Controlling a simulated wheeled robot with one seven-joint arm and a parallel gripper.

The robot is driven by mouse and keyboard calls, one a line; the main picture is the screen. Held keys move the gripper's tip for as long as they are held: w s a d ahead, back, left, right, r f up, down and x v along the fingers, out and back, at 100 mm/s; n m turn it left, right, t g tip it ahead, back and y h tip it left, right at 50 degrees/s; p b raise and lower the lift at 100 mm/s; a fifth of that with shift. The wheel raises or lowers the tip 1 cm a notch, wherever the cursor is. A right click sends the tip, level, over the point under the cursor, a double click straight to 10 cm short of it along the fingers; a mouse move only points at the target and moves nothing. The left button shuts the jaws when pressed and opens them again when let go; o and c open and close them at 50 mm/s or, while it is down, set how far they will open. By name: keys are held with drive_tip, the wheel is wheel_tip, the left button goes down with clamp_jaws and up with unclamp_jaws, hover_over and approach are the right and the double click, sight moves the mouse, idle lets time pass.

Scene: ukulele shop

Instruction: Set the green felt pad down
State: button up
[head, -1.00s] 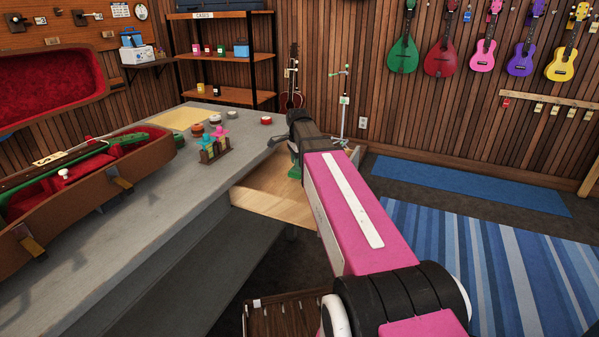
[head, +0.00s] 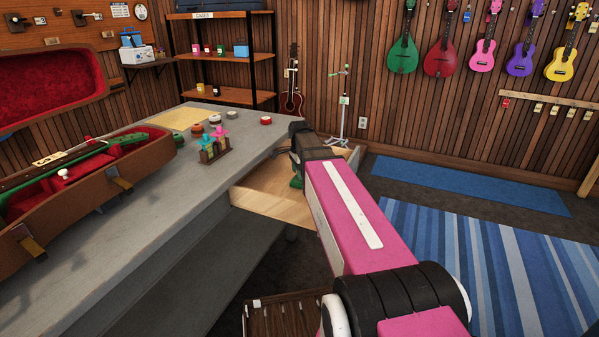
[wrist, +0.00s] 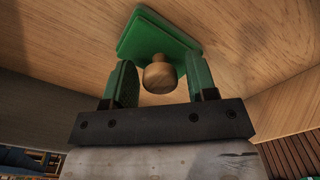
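The green felt pad (wrist: 152,38) is a square green plate with a round wooden knob (wrist: 160,74). In the wrist view it lies on the pale wooden floor of an open drawer (wrist: 265,45). My gripper (wrist: 161,80) is open, with one green-padded finger on each side of the knob and a visible gap to each. In the head view a bit of green (head: 296,182) shows in the drawer (head: 270,206) beside my arm; my arm hides most of that spot.
The grey workbench (head: 190,200) stands over the drawer, holding tape rolls (head: 266,121), a small rack of colourful pieces (head: 213,152) and an open red-lined case (head: 90,190). A stand (head: 343,110) is behind the drawer. Floor with a striped blue rug (head: 480,260) is clear at right.

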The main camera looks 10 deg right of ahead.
drive_tip(key=shift+r, duration=0.1)
wheel_tip(320, 180, up, 12)
idle(0.9)
